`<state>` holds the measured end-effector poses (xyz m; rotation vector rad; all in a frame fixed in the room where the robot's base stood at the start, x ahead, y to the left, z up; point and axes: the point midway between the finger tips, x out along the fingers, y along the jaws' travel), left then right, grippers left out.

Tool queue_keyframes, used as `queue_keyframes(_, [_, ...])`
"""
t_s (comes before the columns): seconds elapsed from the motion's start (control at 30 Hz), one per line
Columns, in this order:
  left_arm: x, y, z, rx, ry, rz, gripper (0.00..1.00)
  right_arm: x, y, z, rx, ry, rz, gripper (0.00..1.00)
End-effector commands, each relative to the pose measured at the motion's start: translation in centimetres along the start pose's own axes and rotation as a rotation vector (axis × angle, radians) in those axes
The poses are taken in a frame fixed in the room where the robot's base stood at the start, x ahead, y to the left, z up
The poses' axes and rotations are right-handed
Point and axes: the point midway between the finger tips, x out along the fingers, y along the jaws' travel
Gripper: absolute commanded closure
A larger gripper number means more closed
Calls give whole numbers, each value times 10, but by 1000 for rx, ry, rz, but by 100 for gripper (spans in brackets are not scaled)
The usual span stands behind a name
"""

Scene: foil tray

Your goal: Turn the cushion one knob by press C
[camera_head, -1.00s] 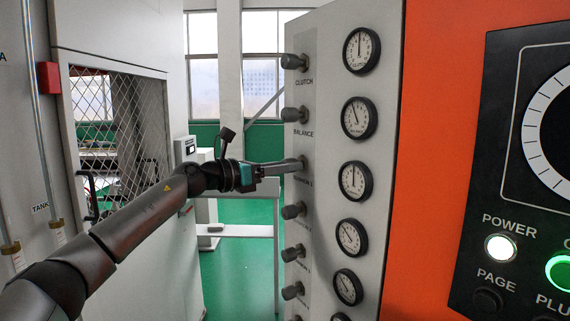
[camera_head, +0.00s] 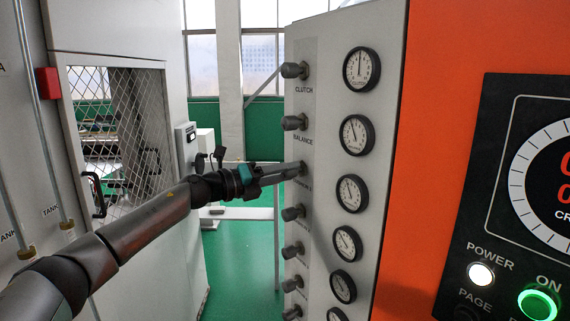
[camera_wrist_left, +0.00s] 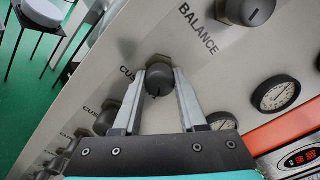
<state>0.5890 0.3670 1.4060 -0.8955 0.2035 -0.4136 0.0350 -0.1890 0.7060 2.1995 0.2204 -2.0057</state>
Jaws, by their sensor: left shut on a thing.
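My left gripper (camera_head: 297,169) reaches in from the left and is shut on the third knob from the top of the grey panel (camera_head: 328,135). In the left wrist view its two fingers (camera_wrist_left: 160,76) hold that dark round cushion knob (camera_wrist_left: 157,82) on either side. A short pale mark shows on the knob's face. The label beside it begins "CUS"; its number is not readable. In the head view my fingers hide most of the knob. The gauge (camera_head: 351,193) to its right has its needle tilted left of upright. My right gripper is not in view.
The clutch knob (camera_head: 294,70) and balance knob (camera_head: 293,122) sit above, with more knobs (camera_head: 292,213) below. An orange panel (camera_head: 435,130) and black control box (camera_head: 500,230) stand at the right. A mesh-fronted cabinet (camera_head: 115,140) stands at the left.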

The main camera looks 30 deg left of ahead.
Motion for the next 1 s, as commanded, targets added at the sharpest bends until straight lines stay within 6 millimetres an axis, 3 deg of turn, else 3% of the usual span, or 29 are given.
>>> queue_keyframes(0.3, [0, -1, 2, -105, -4, 0, 100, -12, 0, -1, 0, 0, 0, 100])
queue_keyframes(0.8, [0, 0, 1, -120, -4, -1, 100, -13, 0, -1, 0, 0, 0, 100])
queue_keyframes(0.83, [0, 0, 1, -120, -5, -1, 57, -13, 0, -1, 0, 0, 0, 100])
queue_keyframes(1.0, [0, 0, 1, -119, -3, 0, 38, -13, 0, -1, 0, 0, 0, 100])
